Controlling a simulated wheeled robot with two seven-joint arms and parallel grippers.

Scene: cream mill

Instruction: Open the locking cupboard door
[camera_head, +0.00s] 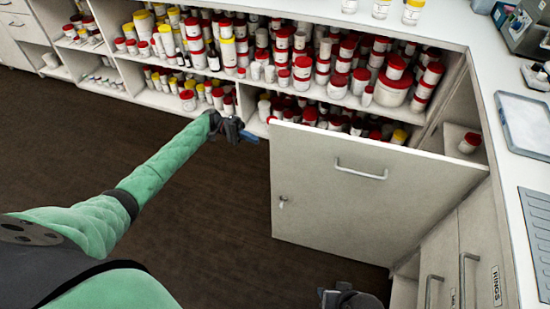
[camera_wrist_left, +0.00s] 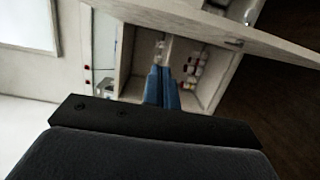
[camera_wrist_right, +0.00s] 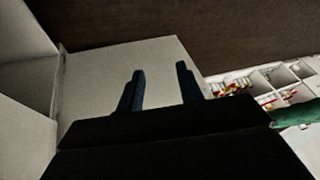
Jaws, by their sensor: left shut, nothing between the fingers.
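The pale cupboard door (camera_head: 370,205) stands swung out from the cabinet, its far end free and its right end by the drawers. It has a metal bar handle (camera_head: 361,170) near its top and a small lock (camera_head: 283,201) at its lower left. My left gripper (camera_head: 250,137) is shut and empty beside the door's upper left corner, in front of the shelves. Its blue fingers lie together in the left wrist view (camera_wrist_left: 161,88). My right gripper (camera_head: 338,292) is partly cut off below the door. In the right wrist view its fingers (camera_wrist_right: 161,86) are apart and empty before a pale panel.
Open shelves (camera_head: 245,110) behind the door hold many red- and yellow-lidded jars. A white worktop (camera_head: 500,90) with trays runs along the right, above drawers (camera_head: 455,255) with bar handles. The dark floor (camera_head: 200,220) left of the door is clear except for my left arm.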

